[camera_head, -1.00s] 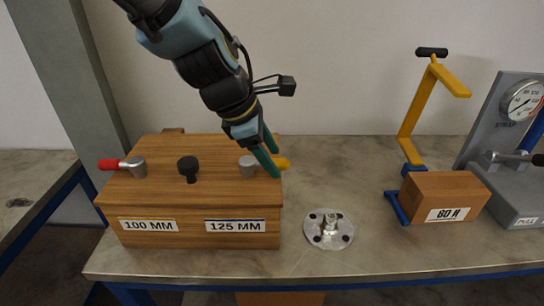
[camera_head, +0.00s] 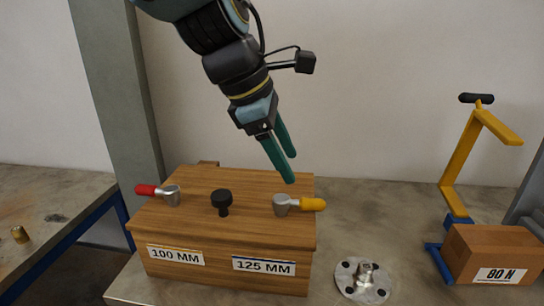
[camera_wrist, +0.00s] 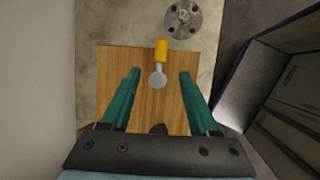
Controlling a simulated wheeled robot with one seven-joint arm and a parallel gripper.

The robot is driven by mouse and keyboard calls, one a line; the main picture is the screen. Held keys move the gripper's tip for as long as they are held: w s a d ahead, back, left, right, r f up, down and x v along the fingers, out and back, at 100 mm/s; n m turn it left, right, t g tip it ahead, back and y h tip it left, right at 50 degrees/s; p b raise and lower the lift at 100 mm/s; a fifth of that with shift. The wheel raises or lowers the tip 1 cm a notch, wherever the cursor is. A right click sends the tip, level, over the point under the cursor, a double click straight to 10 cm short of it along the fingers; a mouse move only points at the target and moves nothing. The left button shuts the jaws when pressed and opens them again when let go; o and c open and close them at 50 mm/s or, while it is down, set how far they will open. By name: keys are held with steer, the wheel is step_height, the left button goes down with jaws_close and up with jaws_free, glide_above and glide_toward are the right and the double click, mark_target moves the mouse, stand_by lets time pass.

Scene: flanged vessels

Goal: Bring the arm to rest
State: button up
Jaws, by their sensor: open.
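My gripper (camera_head: 292,168) is open and empty. Its two green fingers point down above the right end of the wooden box, near the yellow-handled tool. In the wrist view my gripper (camera_wrist: 160,95) has its fingers spread wide apart, with the yellow-handled tool (camera_wrist: 160,66) seen between and beyond them. My arm reaches in from the top of the head view.
The wooden box (camera_head: 215,234) holds a red-handled tool (camera_head: 160,193), a black knob (camera_head: 221,201) and the yellow-handled tool (camera_head: 298,204). A flanged disc (camera_head: 362,281), a yellow stand (camera_head: 461,160) and an "80 N" block (camera_head: 493,254) stand to the right.

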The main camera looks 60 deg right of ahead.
steer(key=w+a+f+m+t, duration=0.1)
steer(key=w+a+f, duration=0.1)
steer(key=w+a, duration=0.6)
steer(key=w+a+f+t+y, duration=0.1)
steer(key=w+a+f+t, duration=0.15)
steer(key=w, duration=0.95)
steer(key=w+a+f+m+t, duration=0.1)
steer(key=w+a+f, duration=0.1)
steer(key=w+a, duration=0.65)
steer(key=w+a+f+y, duration=0.1)
steer(key=w+a+f, duration=0.3)
steer(key=w+a, duration=0.7)
steer(key=s+a+f+m+y, duration=0.1)
steer(key=a, duration=0.8)
steer(key=s+a+f+m+y, duration=0.1)
steer(key=s+a, duration=0.1)
steer(key=a, duration=0.7)
steer(key=shift+a+f, duration=0.35)
steer(key=shift+w+t, duration=0.1)
steer(key=shift+t, duration=0.15)
